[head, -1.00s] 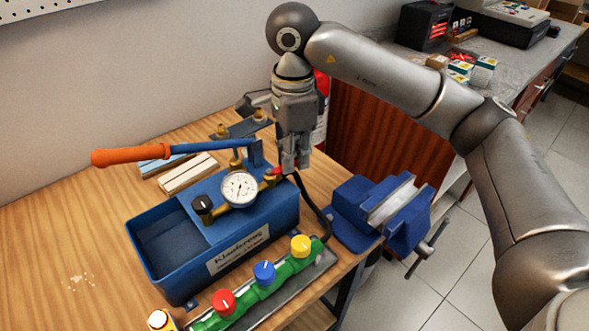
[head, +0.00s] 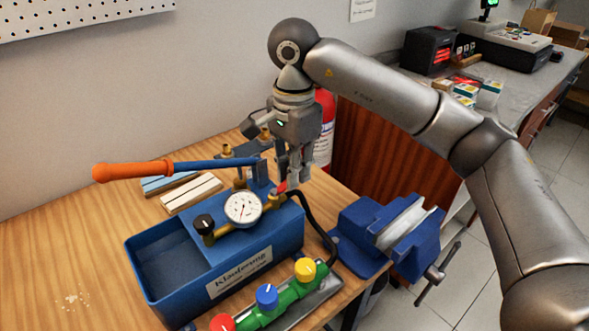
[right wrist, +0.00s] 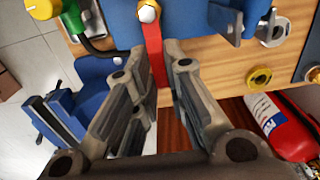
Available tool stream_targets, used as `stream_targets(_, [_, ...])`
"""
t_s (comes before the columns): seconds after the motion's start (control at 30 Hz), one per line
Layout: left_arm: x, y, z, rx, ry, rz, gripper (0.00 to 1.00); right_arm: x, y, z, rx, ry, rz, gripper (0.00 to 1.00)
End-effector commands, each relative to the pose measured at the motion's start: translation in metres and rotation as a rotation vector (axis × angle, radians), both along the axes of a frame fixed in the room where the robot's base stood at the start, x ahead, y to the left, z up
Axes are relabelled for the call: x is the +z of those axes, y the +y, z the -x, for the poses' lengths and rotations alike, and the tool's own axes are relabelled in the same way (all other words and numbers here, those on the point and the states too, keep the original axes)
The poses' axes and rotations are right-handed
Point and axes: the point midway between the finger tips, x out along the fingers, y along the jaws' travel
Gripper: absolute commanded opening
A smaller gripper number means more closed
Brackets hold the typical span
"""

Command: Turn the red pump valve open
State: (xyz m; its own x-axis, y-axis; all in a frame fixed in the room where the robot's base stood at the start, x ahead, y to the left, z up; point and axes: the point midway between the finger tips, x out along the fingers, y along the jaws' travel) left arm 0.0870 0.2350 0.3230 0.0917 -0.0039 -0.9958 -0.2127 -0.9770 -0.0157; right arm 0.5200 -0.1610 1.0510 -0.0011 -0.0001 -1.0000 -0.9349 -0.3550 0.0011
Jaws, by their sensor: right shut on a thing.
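The red pump valve (head: 282,187) is a small red lever on the brass fitting beside the white gauge (head: 243,209), on the blue test pump (head: 282,226). My right gripper (head: 294,181) points down over it and is shut on it. Part of the lever is hidden by the fingers in the head view. My left gripper is not in view.
The pump's orange-handled lever (head: 133,172) extends left. A blue vise (head: 362,228) stands to the right, and a green manifold with coloured knobs (head: 287,298) in front. A red fire extinguisher (head: 324,130) stands behind my right gripper. The left tabletop is mostly clear.

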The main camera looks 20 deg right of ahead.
Motion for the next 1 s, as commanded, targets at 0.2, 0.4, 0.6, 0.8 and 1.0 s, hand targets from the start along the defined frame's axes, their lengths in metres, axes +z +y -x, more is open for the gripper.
stream_targets(0.2, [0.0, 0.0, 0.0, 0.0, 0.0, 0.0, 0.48, 0.002, 0.0, -0.001, 0.002, -0.005, -0.002, 0.19])
stream_targets(0.4, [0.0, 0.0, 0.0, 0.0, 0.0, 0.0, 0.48, 0.001, 0.0, 0.0, 0.001, -0.003, -0.001, 0.34])
stream_targets(0.6, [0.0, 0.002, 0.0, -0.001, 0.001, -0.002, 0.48, 0.001, 0.0, 0.0, 0.001, -0.002, -0.001, 0.34])
stream_targets(0.8, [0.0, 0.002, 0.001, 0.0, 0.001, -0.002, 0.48, 0.016, 0.001, 0.0, 0.001, -0.004, 0.0, 0.34])
stream_targets(1.0, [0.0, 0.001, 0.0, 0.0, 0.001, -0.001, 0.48, 0.053, 0.0, -0.001, 0.0, -0.008, 0.0, 0.34])
